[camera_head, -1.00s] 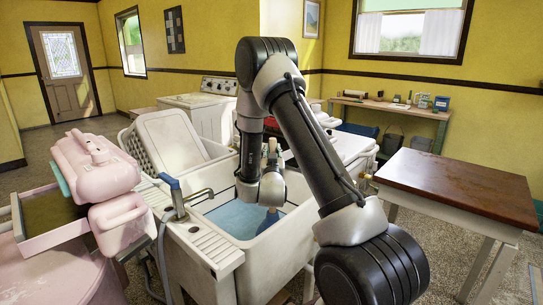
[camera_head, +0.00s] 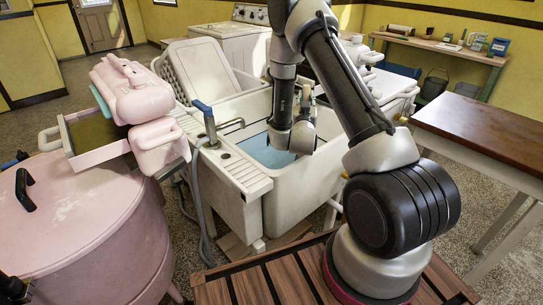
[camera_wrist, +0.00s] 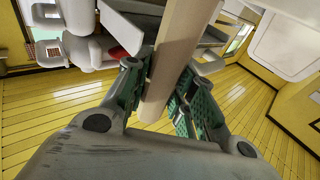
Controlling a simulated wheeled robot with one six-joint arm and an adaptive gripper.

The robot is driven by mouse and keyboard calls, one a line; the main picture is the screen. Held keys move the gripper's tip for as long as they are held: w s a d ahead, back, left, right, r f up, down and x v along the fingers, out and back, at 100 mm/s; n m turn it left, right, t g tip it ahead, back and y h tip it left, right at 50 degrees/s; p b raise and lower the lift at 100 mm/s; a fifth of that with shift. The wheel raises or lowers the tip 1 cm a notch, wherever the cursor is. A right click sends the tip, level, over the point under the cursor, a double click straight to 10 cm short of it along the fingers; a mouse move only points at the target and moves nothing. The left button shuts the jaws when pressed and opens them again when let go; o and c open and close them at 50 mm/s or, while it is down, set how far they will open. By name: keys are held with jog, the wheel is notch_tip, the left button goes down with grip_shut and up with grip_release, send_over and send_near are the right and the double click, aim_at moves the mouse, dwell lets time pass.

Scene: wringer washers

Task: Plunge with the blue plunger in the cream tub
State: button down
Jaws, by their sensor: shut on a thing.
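The cream tub (camera_head: 318,178) stands in the middle of the head view with blue water (camera_head: 265,152) in it. My gripper (camera_wrist: 168,95) is shut on a pale wooden handle (camera_wrist: 182,50), which I take as the blue plunger's. The handle runs between the green-padded fingers in the wrist view. In the head view my wrist hangs over the tub's right part, and the handle's top (camera_head: 306,93) shows beside it. The plunger's blue end is hidden, so I cannot tell how deep it sits.
A pink washer (camera_head: 70,225) with a pink wringer (camera_head: 135,95) stands at left. A blue-handled lever (camera_head: 203,108) and drainboard (camera_head: 235,170) border the tub's left side. A brown-topped table (camera_head: 490,130) stands at right.

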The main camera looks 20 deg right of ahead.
aim_at(307, 86)
notch_tip(307, 86, down, 3)
jog(key=shift+r, duration=0.2)
jog(key=shift+r, duration=4.25)
notch_tip(307, 86, down, 8)
jog(key=shift+f, duration=0.25)
jog(key=shift+r, duration=4.25)
